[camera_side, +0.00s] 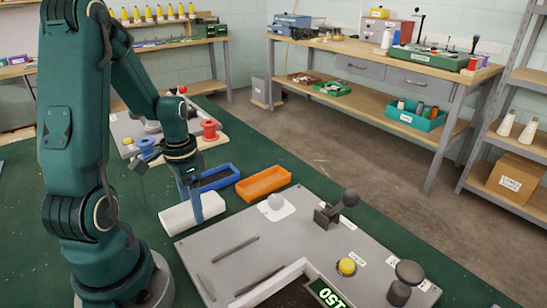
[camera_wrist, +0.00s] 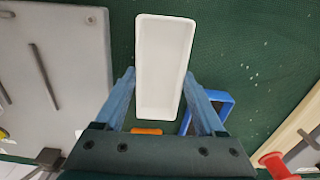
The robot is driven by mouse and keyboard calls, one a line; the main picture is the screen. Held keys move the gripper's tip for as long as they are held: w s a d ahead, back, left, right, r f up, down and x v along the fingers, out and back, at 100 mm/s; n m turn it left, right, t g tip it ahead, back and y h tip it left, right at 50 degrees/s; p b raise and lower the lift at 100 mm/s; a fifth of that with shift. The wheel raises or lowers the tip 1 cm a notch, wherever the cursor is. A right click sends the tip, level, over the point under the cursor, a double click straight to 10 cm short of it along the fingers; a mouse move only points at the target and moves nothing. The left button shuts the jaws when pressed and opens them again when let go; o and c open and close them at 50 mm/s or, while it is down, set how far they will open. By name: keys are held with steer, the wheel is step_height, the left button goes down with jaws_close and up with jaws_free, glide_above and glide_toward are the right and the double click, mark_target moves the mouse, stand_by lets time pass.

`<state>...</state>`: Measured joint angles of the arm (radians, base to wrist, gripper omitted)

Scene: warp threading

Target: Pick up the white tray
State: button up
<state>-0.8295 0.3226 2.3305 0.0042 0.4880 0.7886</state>
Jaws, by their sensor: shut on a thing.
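The white tray (camera_side: 177,221) is a long, shallow open box, low over the green mat, left of the grey panel. In the wrist view the white tray (camera_wrist: 163,98) lies lengthwise between my fingers and looks empty. My gripper (camera_side: 194,207) points down, and its blue fingers are shut on the tray. In the wrist view my gripper (camera_wrist: 160,76) has one finger on each long side of it. I cannot tell whether the tray touches the mat.
A blue tray (camera_side: 214,180) with dark contents and an orange tray (camera_side: 263,184) stand close behind. The grey panel (camera_side: 225,262) with knobs, a yellow button (camera_side: 346,267) and a display is at the right. Red (camera_side: 210,132) and blue spools stand behind.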

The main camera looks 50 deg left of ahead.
step_height(320, 180, up, 9)
glide_above(247, 265)
steer(key=shift+w+f, duration=0.1)
steer(key=shift+f, duration=2.4)
steer(key=shift+f, duration=1)
stand_by(1.9)
